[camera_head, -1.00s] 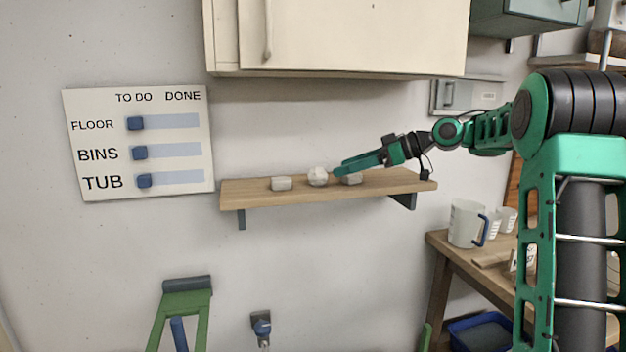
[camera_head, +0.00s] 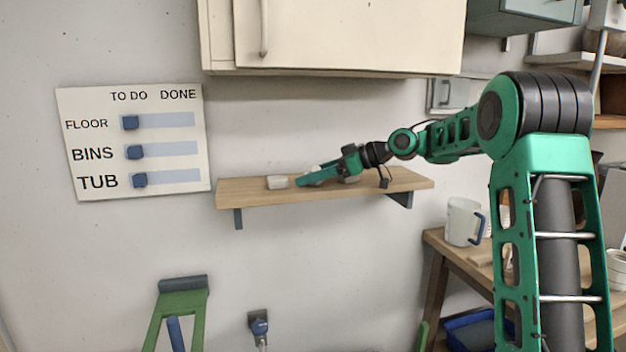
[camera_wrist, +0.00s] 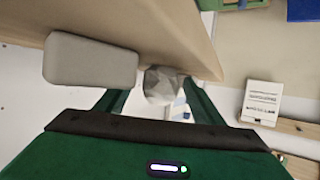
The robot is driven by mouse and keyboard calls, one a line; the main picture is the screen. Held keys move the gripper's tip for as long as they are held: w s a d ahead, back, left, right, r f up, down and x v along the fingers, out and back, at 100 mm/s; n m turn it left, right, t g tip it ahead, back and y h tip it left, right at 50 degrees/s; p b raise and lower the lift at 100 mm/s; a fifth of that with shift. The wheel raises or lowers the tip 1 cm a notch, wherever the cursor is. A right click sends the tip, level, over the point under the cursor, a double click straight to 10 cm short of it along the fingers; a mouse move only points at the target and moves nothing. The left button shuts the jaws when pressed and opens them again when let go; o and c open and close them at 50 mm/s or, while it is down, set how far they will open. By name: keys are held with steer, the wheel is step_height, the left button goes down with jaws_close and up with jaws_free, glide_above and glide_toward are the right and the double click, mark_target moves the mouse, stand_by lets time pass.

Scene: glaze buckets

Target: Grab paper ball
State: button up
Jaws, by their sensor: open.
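The paper ball (camera_wrist: 162,85) is a pale, faceted ball on the wooden shelf (camera_head: 235,194). In the head view my green gripper covers most of it, and only a bit of white (camera_head: 313,168) shows behind the fingers. My gripper (camera_head: 306,179) is low over the shelf, pointing left. In the wrist view its two fingers are apart, with the ball between them near the tips. I cannot tell whether either finger touches the ball.
A pale block (camera_head: 277,182) lies left of my fingertips; another (camera_head: 351,179) is partly hidden by my gripper. One grey block (camera_wrist: 90,60) shows large beside the ball in the wrist view. A cream cabinet (camera_head: 340,35) hangs above the shelf.

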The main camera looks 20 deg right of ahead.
steer(key=c, duration=1.1)
steer(key=shift+r, duration=0.1)
